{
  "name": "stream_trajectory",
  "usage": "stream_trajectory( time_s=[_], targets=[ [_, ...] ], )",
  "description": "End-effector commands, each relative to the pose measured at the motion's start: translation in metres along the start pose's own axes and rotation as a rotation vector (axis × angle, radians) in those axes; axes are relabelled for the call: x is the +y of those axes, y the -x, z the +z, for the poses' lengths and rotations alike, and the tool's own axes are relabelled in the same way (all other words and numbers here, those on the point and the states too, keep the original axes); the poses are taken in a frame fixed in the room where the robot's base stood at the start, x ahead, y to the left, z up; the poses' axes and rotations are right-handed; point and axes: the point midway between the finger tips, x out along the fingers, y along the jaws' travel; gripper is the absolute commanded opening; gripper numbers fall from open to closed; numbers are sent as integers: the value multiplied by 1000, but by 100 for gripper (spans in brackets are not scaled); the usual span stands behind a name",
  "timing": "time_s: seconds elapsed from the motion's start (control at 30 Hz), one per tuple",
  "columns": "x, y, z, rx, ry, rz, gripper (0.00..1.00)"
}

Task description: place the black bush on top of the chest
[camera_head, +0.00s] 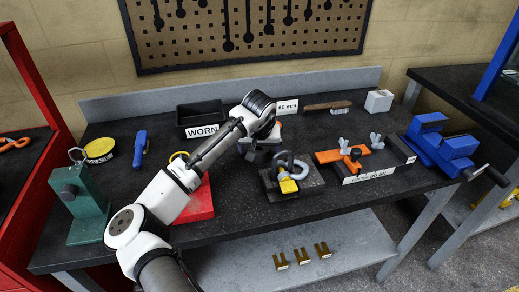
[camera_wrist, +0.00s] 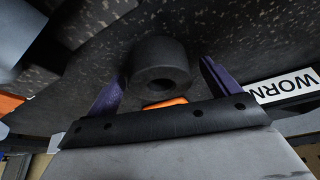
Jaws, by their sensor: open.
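The black bush (camera_wrist: 158,66), a short cylinder with a round hole in the end facing the camera, shows in the wrist view. My gripper (camera_wrist: 163,74) is open, with one purple finger on each side of the bush. I cannot tell whether either finger touches it. In the head view my arm reaches over the bench, and its wrist hides the bush and most of the gripper. A red cabinet with a dark top (camera_head: 22,165), which may be the chest, stands at the left edge, only partly in view.
The dark bench (camera_head: 235,222) carries a black bin (camera_head: 201,109) with a WORN label, a red block (camera_head: 199,203), a green stand (camera_head: 84,205), a shackle on a plate (camera_head: 290,184) and a blue vise (camera_head: 440,146). An orange-handled tool (camera_head: 15,143) lies on the cabinet top.

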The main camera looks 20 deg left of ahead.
Motion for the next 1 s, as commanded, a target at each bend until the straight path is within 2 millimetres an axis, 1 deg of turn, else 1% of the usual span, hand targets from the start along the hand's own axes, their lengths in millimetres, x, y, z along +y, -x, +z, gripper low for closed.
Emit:
stream_trajectory(
  time_s=[0.2, 0.23, 0.7, 0.8, 1.0],
  targets=[
    [0, -2, 0, 1, 0, 0, 88],
    [0, -2, 0, 1, 0, 0, 86],
    [0, -1, 0, 1, 0, 0, 25],
    [0, 0, -1, 4, 0, 0, 14],
    [0, 1, -1, 4, 0, 0, 14]
  ],
)
